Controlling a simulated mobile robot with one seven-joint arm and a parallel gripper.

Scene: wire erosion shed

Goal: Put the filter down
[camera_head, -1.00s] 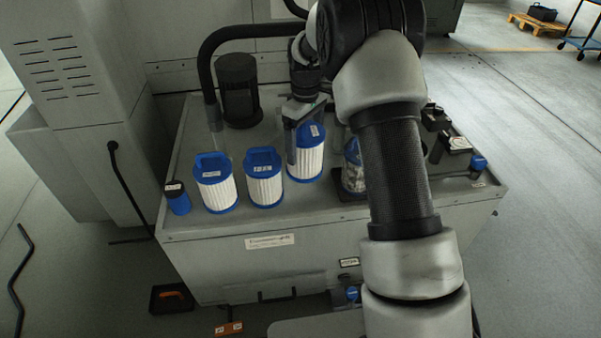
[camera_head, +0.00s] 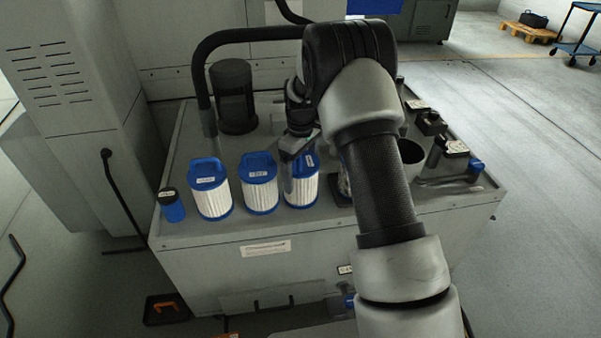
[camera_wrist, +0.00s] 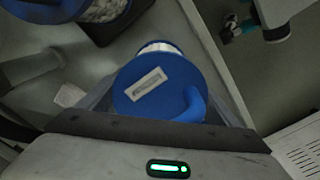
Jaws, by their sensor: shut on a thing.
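The held filter (camera_head: 304,187), a white pleated cylinder with a blue cap and base, is in the head view at the right end of a row of similar filters. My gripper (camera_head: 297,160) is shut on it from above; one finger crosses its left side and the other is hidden. In the wrist view the filter's blue top (camera_wrist: 155,88) with a pale label and a blue handle lies between my fingers. Its base looks level with the cabinet top, but I cannot tell if it touches. Two more filters (camera_head: 260,188) (camera_head: 212,195) stand just to its left.
The filters are on a grey cabinet (camera_head: 215,238). A small blue bottle (camera_head: 172,206) stands at its left corner. A dark canister (camera_head: 235,95) and a thick hose (camera_head: 240,36) are behind. A blue-topped container (camera_wrist: 42,8) is close by. A grey cup (camera_head: 408,162) stands right.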

